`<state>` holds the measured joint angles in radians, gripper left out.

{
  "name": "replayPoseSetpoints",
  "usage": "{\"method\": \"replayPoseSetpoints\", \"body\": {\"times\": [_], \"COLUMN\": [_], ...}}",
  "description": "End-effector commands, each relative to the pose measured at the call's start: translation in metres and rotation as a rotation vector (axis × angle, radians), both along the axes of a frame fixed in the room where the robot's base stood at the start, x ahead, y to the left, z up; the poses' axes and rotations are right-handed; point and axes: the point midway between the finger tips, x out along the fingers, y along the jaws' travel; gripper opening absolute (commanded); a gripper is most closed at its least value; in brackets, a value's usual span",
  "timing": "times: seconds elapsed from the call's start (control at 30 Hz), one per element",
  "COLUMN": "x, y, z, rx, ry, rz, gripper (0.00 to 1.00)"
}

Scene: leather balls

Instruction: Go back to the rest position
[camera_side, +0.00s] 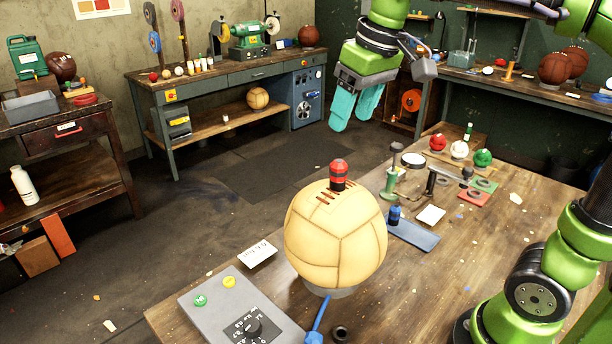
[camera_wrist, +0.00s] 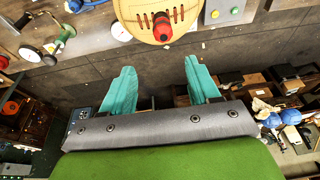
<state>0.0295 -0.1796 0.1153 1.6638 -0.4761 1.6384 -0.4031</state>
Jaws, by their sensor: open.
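My gripper (camera_side: 357,106) with teal fingers hangs in the air above and behind the wooden workbench (camera_side: 455,262) in the side view. In the wrist view its two fingers (camera_wrist: 162,84) are spread apart with nothing between them. The pale tan leather ball (camera_side: 335,240) sits on a round grey stand at the front of the bench. A red and black piece (camera_side: 338,175) stands upright on top of the ball by the laces. The ball (camera_wrist: 150,12) and the red piece (camera_wrist: 162,27) also show at the top of the wrist view, apart from the fingers.
A grey control box (camera_side: 240,312) with dial and buttons stands left of the ball. A blue tray (camera_side: 412,233), a magnifier, small red, white and green balls (camera_side: 459,149) and tools lie on the bench's far part. Other benches line the walls. The floor (camera_side: 215,235) between is mostly clear.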

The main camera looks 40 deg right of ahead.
Motion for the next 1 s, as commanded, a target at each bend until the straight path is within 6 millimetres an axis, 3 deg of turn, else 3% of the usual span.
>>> {"method": "replayPoseSetpoints", "body": {"times": [0.3,0.47,0.6,1.0], "x": [-0.06,-0.088,-0.098,-0.098], "y": [-0.002,-0.002,-0.002,-0.002], "z": [-0.085,-0.114,-0.116,-0.113], "rx": [0.215,0.295,0.311,0.309], "ry": [-0.224,-0.282,-0.3,-0.306], "rz": [-0.234,-0.301,-0.304,-0.298], "gripper": [0.61,0.61,0.61,0.61]}}
